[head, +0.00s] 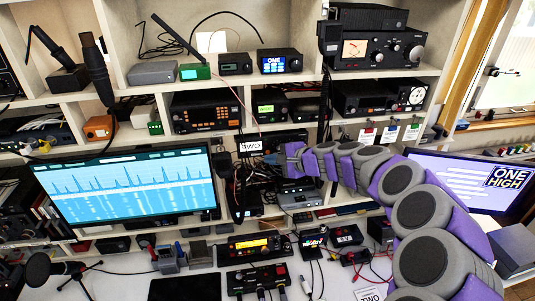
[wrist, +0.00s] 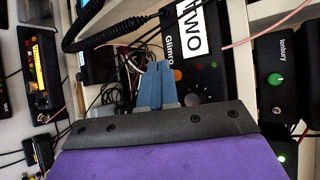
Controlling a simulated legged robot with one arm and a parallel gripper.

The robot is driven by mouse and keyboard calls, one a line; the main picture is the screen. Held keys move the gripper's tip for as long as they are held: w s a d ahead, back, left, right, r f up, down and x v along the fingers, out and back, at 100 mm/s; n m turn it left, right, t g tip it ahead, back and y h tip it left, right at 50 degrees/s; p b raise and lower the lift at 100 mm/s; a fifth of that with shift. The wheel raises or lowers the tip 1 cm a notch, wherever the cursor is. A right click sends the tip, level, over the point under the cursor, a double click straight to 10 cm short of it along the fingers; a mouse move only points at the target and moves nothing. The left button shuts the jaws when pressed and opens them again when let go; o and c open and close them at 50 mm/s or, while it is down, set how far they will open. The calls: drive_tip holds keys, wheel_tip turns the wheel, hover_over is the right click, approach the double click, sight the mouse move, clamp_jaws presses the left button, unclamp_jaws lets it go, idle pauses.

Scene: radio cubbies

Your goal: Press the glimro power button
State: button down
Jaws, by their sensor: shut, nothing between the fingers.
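The glimro unit (wrist: 188,55) is a black box with "Glimro" lettering, a white "TWO" label beside it in the wrist view. An orange round spot (wrist: 178,75) and a small red spot (wrist: 200,66) show on its face; I cannot tell which is the power button. My gripper's blue fingers (wrist: 154,84) are shut and empty, in front of the panel and close to the lettering. They cover part of the face, and contact cannot be told.
A black box with a green knob (wrist: 276,107) stands right of the glimro in the wrist view. A coiled black cable (wrist: 110,30) and loose wires hang nearby. In the head view a large monitor (head: 130,190) stands left and radios (head: 206,111) fill the shelves above.

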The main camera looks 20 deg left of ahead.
drive_tip(key=shift+w, duration=0.1)
idle(0.3)
drive_tip(key=shift+w+a, duration=0.15)
drive_tip(key=shift+w, duration=0.1)
drive_tip(key=shift+w+a, duration=0.1)
idle(0.5)
drive_tip(key=shift+s+d, duration=0.3)
drive_tip(key=shift+s, duration=0.2)
idle(0.3)
drive_tip(key=s+d+b, duration=0.1)
drive_tip(key=s+d, duration=0.2)
drive_tip(key=s, duration=0.2)
idle(0.4)
drive_tip(key=shift+s+d+r, duration=0.1)
drive_tip(key=shift+r, duration=0.05)
